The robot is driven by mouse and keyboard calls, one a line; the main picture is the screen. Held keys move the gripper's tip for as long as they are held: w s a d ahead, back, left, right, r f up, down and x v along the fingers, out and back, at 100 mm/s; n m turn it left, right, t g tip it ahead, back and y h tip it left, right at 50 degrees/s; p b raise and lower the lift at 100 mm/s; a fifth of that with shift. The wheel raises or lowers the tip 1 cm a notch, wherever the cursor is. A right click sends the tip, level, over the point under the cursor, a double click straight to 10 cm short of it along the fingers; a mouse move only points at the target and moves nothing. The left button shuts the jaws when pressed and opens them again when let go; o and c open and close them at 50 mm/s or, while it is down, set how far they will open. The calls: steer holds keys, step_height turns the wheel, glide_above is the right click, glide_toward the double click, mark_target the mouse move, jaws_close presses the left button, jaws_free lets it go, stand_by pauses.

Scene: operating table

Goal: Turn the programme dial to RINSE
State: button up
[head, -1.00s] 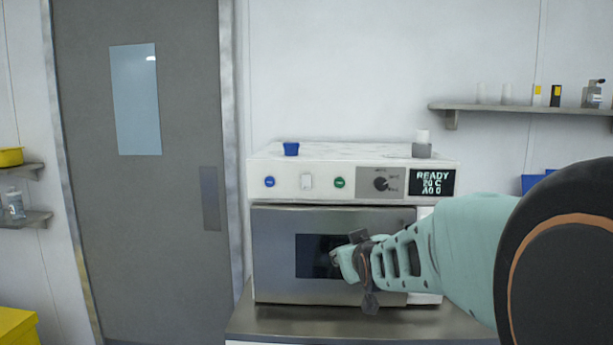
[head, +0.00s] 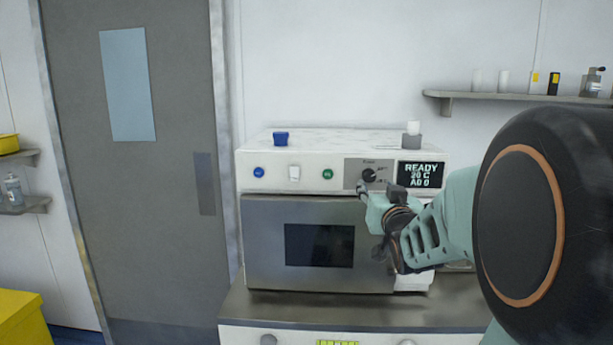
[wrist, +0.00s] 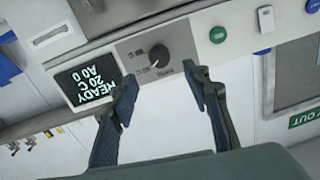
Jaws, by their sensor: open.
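The programme dial (head: 369,175) is a dark round knob on a grey panel at the right of the white machine's front (head: 310,180). It also shows in the wrist view (wrist: 159,56), with small markings around it too small to read surely. The display (head: 421,175) beside it reads READY, 20 C, A0 0. My gripper (head: 362,190) is just below the dial in the head view and partly covers the panel's lower edge. In the wrist view its two fingers (wrist: 165,88) are apart and empty, with the dial beyond and between them, apparently not touched.
A blue button (head: 259,172), a white switch (head: 294,173) and a green button (head: 327,174) sit left of the dial. The steel door with a dark window (head: 319,245) is below. A blue cup (head: 281,138) and a grey block (head: 412,140) stand on top.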

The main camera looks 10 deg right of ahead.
mark_target(370, 177)
steer(key=shift+p+x, duration=0.75)
steer(key=shift+x, duration=3.2)
steer(key=shift+c, duration=0.7)
steer(key=c, duration=1)
